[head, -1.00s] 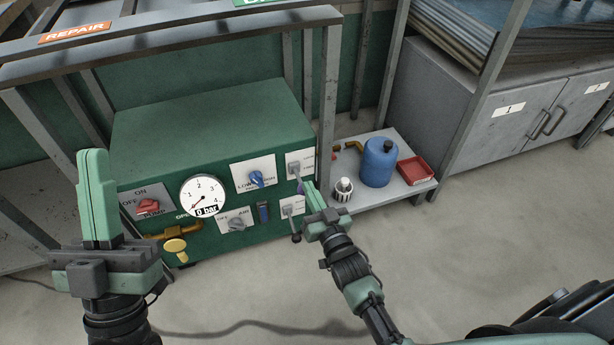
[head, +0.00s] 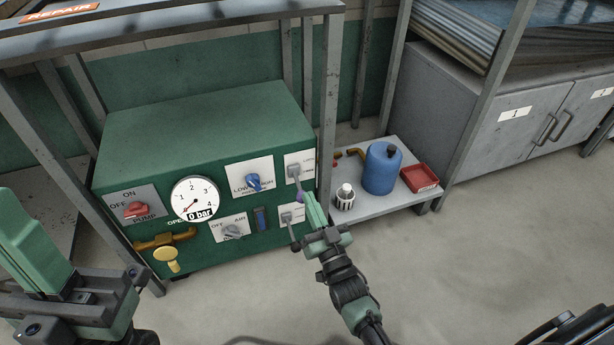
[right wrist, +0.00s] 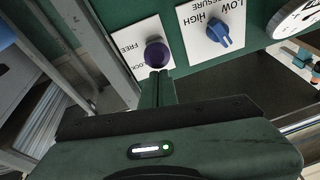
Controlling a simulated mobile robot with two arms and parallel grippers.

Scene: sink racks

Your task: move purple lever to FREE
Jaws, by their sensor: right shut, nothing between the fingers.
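The purple lever (head: 300,196) has a grey shaft on a small white plate (head: 306,163) at the right end of the green panel. In the head view it slants downward from its pivot. In the right wrist view its purple knob (right wrist: 157,53) faces me and hides the shaft, beside the upside-down words FREE and LOCK. I cannot tell exactly which word it points at. My right gripper (head: 308,198) is shut and empty, its fingertips right at the knob; whether they touch is unclear. My left gripper (head: 22,205) is at the lower left, fingers together, partly cut off.
A frame post (head: 329,110) and a shelf with a blue canister (head: 382,168) stand to the right.

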